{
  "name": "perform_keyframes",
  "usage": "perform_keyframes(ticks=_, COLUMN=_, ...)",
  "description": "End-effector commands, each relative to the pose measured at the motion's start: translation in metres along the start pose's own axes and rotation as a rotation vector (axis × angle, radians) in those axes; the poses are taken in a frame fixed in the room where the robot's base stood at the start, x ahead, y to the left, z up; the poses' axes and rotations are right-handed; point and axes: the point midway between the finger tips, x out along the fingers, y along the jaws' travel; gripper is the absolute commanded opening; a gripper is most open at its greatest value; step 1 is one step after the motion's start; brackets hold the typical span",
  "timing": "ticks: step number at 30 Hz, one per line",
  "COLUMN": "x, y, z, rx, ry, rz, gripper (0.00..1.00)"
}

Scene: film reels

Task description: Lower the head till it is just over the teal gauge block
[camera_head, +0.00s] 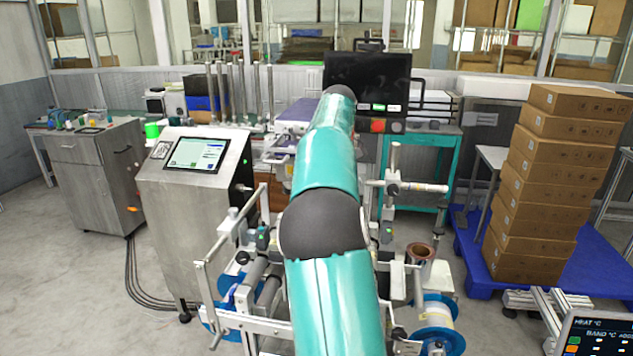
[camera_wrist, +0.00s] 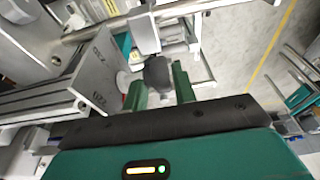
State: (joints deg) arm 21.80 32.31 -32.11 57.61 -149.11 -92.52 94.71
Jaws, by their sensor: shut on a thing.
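In the wrist view my gripper (camera_wrist: 159,84) has its two green fingers around a dark round knob (camera_wrist: 157,71), shut on it. The knob sits at the end of a light shaft beside a grey metal head (camera_wrist: 98,72) with dark lettering on its face. A small teal patch shows behind the head, but I cannot tell whether it is the gauge block. In the head view my teal arm reaches forward over the machine and hides my gripper, the knob and the middle of the machine.
A steel cabinet with a touchscreen (camera_head: 195,153) stands left of my arm. Rollers and a blue-flanged reel (camera_head: 434,318) lie low around the machine frame. A dark monitor (camera_head: 366,84) stands behind. Stacked cartons (camera_head: 545,190) rise from a blue pallet at the right.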

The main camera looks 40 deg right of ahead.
Motion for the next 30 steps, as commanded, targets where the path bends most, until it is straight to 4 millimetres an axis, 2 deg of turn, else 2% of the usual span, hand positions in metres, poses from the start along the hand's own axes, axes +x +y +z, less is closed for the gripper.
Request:
perform_keyframes(ticks=9, x=-0.0037, y=-0.0036, z=-0.0018, rx=-0.003, ry=-0.103, rz=-0.006, gripper=0.05)
perform_keyframes(ticks=23, x=-0.0041, y=-0.0035, z=-0.0004, rx=-0.002, ry=-0.116, rz=-0.006, gripper=0.05)
perform_keyframes(ticks=24, x=-0.0040, y=-0.0036, z=-0.0004, rx=-0.002, ry=-0.116, rz=-0.007, gripper=0.33)
perform_keyframes(ticks=25, x=-0.0039, y=-0.0036, z=-0.0003, rx=-0.001, ry=-0.116, rz=-0.007, gripper=0.37)
perform_keyframes(ticks=30, x=-0.0019, y=-0.0025, z=-0.0004, rx=-0.001, ry=-0.118, rz=-0.008, gripper=0.37)
